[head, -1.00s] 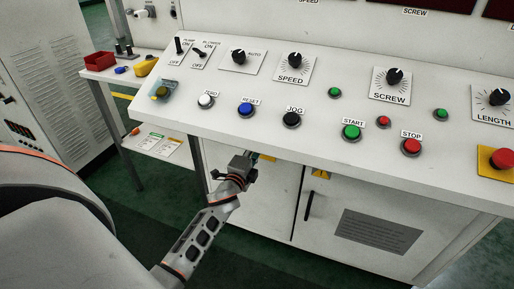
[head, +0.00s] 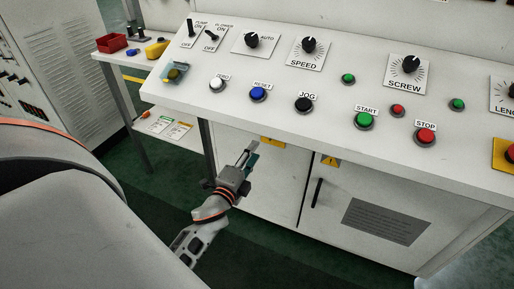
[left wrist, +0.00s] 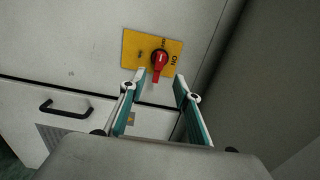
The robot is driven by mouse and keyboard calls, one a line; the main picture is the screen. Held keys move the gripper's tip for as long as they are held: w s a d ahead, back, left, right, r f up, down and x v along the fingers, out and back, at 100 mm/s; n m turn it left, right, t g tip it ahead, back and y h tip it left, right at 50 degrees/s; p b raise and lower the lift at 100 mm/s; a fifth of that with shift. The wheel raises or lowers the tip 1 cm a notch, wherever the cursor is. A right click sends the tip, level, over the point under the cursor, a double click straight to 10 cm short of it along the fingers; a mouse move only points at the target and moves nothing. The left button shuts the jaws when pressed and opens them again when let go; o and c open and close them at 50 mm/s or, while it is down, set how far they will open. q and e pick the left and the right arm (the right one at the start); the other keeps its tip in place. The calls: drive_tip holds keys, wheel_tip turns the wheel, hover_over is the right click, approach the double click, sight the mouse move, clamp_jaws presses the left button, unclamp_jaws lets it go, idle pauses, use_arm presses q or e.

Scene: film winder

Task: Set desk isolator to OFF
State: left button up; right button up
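The desk isolator is a red rotary handle (left wrist: 158,62) on a yellow plate (left wrist: 134,45), in the left wrist view. Its grip points down in that picture, and ON is printed sideways to its right; any lettering to the left is too small to read. In the head view, part of a yellow plate (head: 272,141) shows under the desk's front edge; the handle is not visible there. My left gripper (head: 250,154) is below the desk edge, beside the cabinet front. Its two fingers (left wrist: 160,84) are open and empty, with the handle ahead between the fingertips. My right gripper is not in view.
The sloped desk panel (head: 300,123) overhangs my left gripper. A cabinet door with a black handle (head: 317,193) and a warning label (head: 330,161) is to the right. A side table with a red bin (head: 112,42) stands at the left. Green floor is open below.

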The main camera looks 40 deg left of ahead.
use_arm(q)
drive_tip(key=shift+s, duration=0.1)
idle(0.5)
drive_tip(key=s+d+f+n+g+h+p, duration=0.3)
drive_tip(key=s+d+f+n, duration=0.2)
drive_tip(key=s+d, duration=0.5)
drive_tip(key=s+d+f+n+g+h+p, duration=0.4)
drive_tip(key=s+d+f+n, duration=0.2)
drive_tip(key=s, duration=0.7)
drive_tip(key=d+f, duration=0.2)
drive_tip(key=d, duration=0.2)
drive_tip(key=shift+d, duration=0.25)
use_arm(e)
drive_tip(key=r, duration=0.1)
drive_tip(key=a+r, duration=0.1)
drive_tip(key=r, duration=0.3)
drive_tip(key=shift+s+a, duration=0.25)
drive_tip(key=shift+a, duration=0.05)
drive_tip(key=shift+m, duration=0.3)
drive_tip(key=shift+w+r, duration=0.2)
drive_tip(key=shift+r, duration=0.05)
use_arm(q)
drive_tip(key=shift+w, duration=0.1)
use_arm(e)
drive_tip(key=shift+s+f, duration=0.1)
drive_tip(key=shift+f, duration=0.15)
